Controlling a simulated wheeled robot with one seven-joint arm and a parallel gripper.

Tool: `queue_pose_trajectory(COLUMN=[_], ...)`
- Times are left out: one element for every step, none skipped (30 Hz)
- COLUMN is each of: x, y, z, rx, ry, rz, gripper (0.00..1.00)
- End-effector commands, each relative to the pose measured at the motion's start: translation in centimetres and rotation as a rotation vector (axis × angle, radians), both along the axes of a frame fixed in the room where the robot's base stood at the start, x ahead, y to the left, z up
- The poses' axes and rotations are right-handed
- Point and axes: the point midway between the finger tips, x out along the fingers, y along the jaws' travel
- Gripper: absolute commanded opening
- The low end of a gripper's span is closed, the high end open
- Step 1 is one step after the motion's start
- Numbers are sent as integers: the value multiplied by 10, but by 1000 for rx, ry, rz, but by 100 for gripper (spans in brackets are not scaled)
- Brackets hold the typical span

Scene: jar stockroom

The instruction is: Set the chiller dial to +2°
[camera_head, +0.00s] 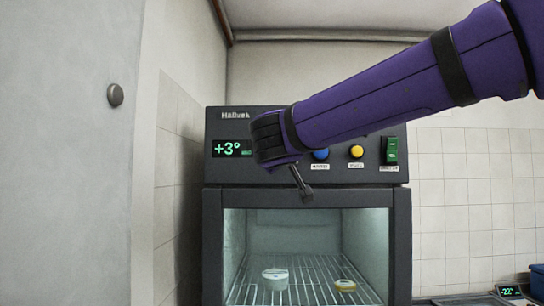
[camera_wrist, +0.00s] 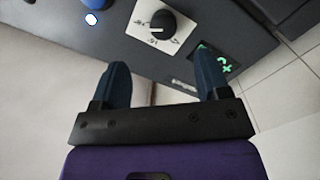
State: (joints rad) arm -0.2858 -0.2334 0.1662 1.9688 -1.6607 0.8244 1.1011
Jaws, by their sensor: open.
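The chiller (camera_head: 212,250) is a dark cabinet with a glass-fronted lower part. Its display (camera_head: 232,148) reads +3° in green in the head view. The chiller dial (camera_wrist: 163,24) is a black round knob on a white marked plate, seen in the wrist view; my arm hides it in the head view. A pale mark on the knob points toward its lower-left edge. My gripper (camera_wrist: 163,76) is open and empty, its two dark blue fingers spread apart. The dial lies beyond the fingertips, in line with the gap between them, and the fingers appear clear of it.
On the panel are a blue button (camera_head: 320,154), a yellow button (camera_head: 356,151) and a green switch (camera_head: 392,151). Inside the chiller, a white tub (camera_head: 275,280) and a yellowish container (camera_head: 345,285) stand on a wire rack. Another small display (camera_head: 510,291) is at lower right.

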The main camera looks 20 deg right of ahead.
Motion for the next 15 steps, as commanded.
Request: queue_pose_trajectory(x=[3,4,6,8,10,13,17,21,27,31,36,43,49,53,60], y=[4,5,6,6,5,3,2,0,-2,-4,-6,-9,-10,-13,-15], z=[3,4,5,5,5,5,5,4,4,4,4,4,4,4,4], rx=[-4,-6,-8,-9,-8,-8,-8,-7,-7,-8,-8,-8,-9,-8,-8], ry=[-11,-16,-18,-20,-21,-21,-20,-19,-18,-18,-19,-18,-17,-18,-18], rz=[9,12,15,15,15,15,15,14,13,12,13,12,13,12,13], gripper=[69,69,69,69,69,69,69,69,69,69,69,69,69,69,69])
